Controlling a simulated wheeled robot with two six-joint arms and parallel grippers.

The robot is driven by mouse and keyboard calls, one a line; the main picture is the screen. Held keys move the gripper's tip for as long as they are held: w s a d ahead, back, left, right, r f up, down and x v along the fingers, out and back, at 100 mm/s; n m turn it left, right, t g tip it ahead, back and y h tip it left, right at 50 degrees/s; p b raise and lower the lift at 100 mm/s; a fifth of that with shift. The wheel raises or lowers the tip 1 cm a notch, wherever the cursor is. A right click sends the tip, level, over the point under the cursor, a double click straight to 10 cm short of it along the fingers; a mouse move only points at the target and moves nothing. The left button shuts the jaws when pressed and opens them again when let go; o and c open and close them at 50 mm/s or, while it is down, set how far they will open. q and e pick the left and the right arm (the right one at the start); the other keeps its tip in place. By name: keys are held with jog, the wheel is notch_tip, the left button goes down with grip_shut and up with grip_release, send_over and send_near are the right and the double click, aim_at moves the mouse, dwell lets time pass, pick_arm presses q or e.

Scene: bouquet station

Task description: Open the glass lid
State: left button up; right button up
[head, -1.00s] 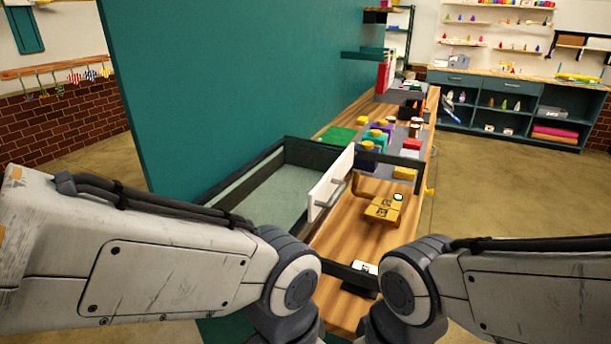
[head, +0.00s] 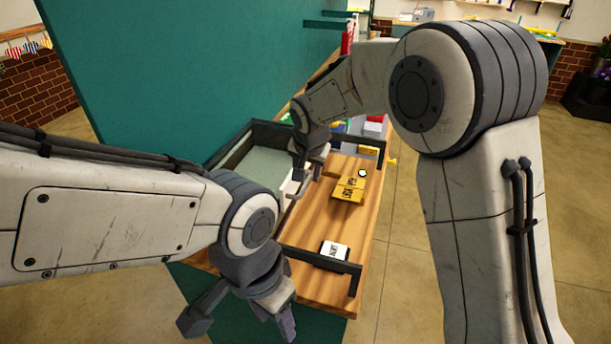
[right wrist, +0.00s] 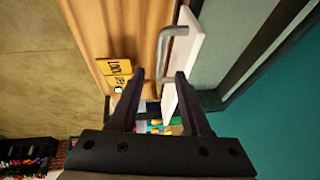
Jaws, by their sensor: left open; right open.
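A dark-framed case with a pale grey-green surface (head: 262,172) stands on the bench against the teal wall. I cannot tell whether that surface is the glass lid. A white panel (right wrist: 190,50) with a grey bar handle (right wrist: 166,42) runs along the case's side in the right wrist view. My right gripper (right wrist: 160,73) is open, with the handle just ahead of and roughly between its fingertips; contact is unclear. In the head view the right gripper (head: 305,178) partly hides panel and handle. My left gripper (head: 240,318) is open and empty, low at the bench's near end.
A black-and-white card (head: 333,251) lies by a dark rail (head: 320,261) at the near end. Colourful items stand farther back. Wood between box and card is clear.

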aim_at(305, 184)
jog(key=shift+p+x, duration=0.65)
jog(key=shift+x, duration=2.15)
grip_shut()
